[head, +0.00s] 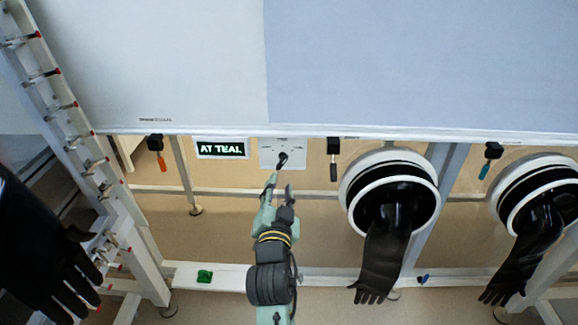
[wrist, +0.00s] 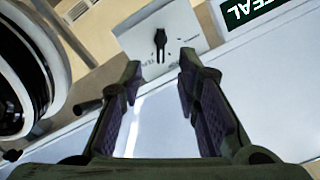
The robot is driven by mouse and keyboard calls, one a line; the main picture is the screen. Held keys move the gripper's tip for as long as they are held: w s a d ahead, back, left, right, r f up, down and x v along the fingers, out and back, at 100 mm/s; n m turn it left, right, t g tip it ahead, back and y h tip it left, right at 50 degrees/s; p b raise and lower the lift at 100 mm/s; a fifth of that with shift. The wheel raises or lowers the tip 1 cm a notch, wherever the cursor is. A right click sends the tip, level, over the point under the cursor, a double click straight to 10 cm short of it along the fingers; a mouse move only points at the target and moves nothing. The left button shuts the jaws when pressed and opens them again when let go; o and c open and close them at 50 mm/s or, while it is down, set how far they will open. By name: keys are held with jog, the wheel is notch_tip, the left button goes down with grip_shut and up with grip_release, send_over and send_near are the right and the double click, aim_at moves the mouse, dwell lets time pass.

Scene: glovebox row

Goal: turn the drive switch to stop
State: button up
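The drive switch is a black knob (head: 283,158) on a white panel (head: 297,153) below the front edge of the large cabinet. In the wrist view the black knob (wrist: 160,42) is upright in the picture, at the middle of its tilted panel (wrist: 135,43), with small printed marks around it too blurred to read. My gripper (head: 279,186) is just below the panel in the head view. In the wrist view my gripper (wrist: 160,72) is open, with its two fingers on either side of the line to the knob. Nothing is between the fingers, and they are apart from the knob.
Tools with orange (head: 161,161), dark (head: 333,171) and teal (head: 484,171) handles hang along the edge. A glove port (head: 350,190) with a black glove (head: 383,262) stands close to the right.

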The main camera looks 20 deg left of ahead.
aim_at(282, 165)
jog(key=p+x, duration=0.2)
jog(key=x, duration=0.6)
jog(key=shift+w, duration=0.1)
grip_shut()
